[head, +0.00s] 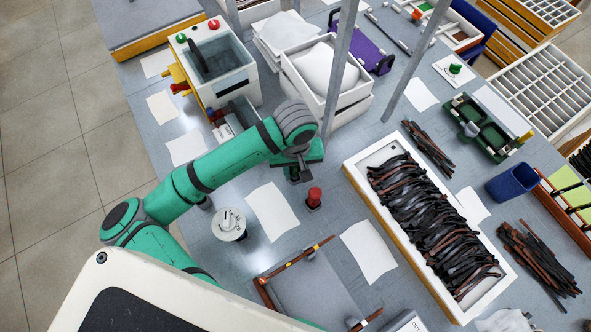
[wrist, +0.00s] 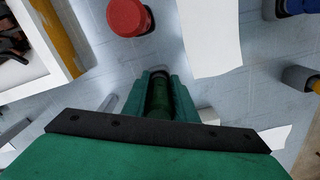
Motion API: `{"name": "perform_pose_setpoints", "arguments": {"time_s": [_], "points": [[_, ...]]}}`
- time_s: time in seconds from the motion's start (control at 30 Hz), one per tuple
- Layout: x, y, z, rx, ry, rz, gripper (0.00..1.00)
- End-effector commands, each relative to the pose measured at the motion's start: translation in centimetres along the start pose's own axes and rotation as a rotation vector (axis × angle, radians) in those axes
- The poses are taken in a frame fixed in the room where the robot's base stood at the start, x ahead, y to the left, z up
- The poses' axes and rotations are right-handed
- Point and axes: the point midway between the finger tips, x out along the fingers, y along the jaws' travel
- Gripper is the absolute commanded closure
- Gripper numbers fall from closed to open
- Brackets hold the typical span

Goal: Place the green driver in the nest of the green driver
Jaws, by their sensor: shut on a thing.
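My gripper (wrist: 158,78) is shut on the green driver (wrist: 158,98), a dark green cylinder between its two fingers in the wrist view. In the head view my gripper (head: 298,174) is over the grey table beyond a red-topped piece with a dark base (head: 313,197); the driver cannot be made out there. The red top (wrist: 128,16) also shows in the wrist view, apart from my fingers. A grey cylinder (wrist: 298,76) stands at the right of the wrist view. I cannot tell whether it is the green driver's nest.
A white tray (head: 354,176) of dark eyeglass temples stands right of my gripper. White sheets (head: 272,211) lie on the table near a round white dial (head: 229,223). A white bin (head: 345,105) and a grey post (head: 340,60) stand behind the gripper. Bare table surrounds the red-topped piece.

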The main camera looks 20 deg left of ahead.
Motion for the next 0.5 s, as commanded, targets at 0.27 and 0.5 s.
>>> {"name": "perform_pose_setpoints", "arguments": {"time_s": [0.27, 0.5], "points": [[0.34, 0.01, 0.01, -0.001, -0.001, 0.001, 1.0], [0.76, 0.0, 0.01, 0.0, 0.0, 0.001, 1.0]]}}
